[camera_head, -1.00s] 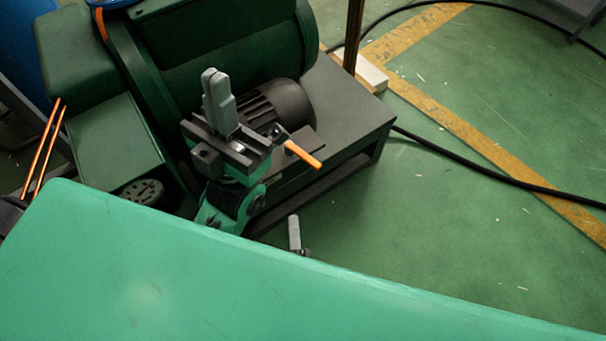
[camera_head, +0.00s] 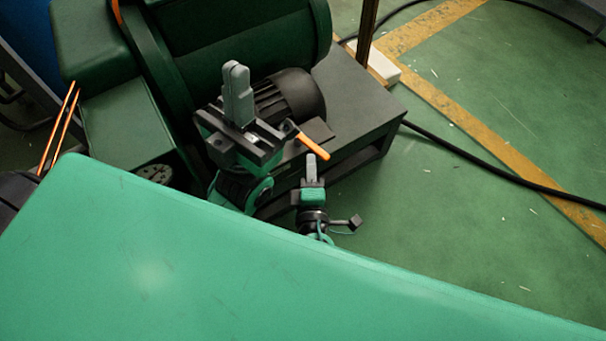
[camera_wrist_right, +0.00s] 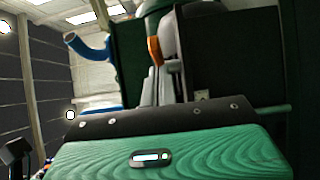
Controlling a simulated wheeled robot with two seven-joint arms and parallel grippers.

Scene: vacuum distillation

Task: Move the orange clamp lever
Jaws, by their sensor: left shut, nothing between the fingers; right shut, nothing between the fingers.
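The orange clamp lever (camera_head: 313,146) slants down to the right from a dark pivot beside the motor on the dark bench, in the head view. My left gripper (camera_head: 236,84) points up, shut and empty, left of the lever and apart from it. My right gripper (camera_head: 311,165) is shut and empty. In the picture its tips lie just below the lever's free end; I cannot tell whether they touch. The right wrist view shows an orange piece (camera_wrist_right: 154,50) on upright grey parts; I cannot tell whether it is the lever.
A dark motor (camera_head: 287,95) and a large green drum (camera_head: 240,35) stand behind the left gripper. A smooth light-green surface (camera_head: 200,260) fills the front, hiding the lower arms.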

